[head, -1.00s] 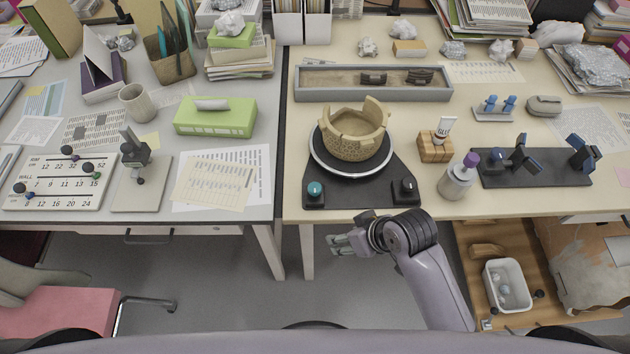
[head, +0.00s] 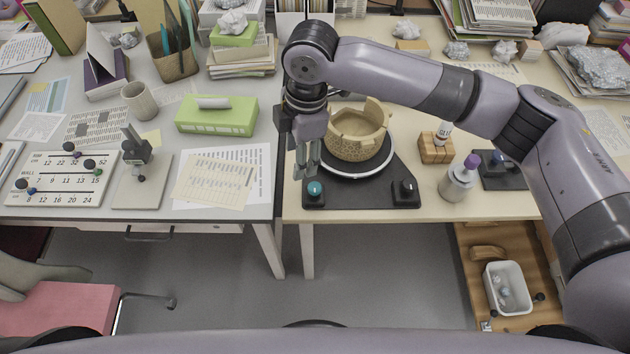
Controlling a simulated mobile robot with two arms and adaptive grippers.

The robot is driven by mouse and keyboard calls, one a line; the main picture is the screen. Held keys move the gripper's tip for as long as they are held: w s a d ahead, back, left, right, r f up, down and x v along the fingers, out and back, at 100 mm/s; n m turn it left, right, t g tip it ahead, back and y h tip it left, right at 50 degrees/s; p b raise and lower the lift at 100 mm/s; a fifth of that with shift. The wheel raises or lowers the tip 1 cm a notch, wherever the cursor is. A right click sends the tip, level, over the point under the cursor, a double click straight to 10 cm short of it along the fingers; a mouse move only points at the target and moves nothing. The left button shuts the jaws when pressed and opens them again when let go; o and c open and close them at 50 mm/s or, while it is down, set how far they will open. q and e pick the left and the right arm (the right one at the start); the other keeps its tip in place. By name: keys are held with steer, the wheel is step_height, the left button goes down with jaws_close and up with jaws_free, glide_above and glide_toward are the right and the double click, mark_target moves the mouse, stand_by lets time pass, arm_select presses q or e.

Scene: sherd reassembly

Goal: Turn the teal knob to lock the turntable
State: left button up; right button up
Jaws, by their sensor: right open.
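The teal knob (head: 315,188) sits on the front left corner of the turntable's black base (head: 350,193). The turntable (head: 359,175) has a round plate with a pale rim and carries a tan, partly rebuilt pot (head: 357,150) with a gapped rim. My right gripper (head: 307,172) is open and points down just above and behind the knob, left of the pot. Its fingertips look close to the knob; I cannot tell whether they touch it. The gripper and wrist hide the left side of the plate. My left gripper is not in view.
A dark knob (head: 407,188) stands on the base's front right corner. A wooden block with a tube (head: 436,148) and a purple-capped bottle (head: 459,180) stand to the right. My right arm spans above the back of the table. The grey table's papers (head: 220,180) lie left.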

mark_target(315, 187)
steer(key=w+d+r+h, duration=0.1)
steer(key=w+d+r, duration=0.1)
steer(key=d+r, duration=0.1)
step_height(315, 187, down, 18)
steer(key=shift+w+r+p, duration=0.1)
steer(key=shift+r+p, duration=0.15)
steer(key=shift+p, duration=0.5)
steer(key=shift+c, duration=0.2)
jaws_close()
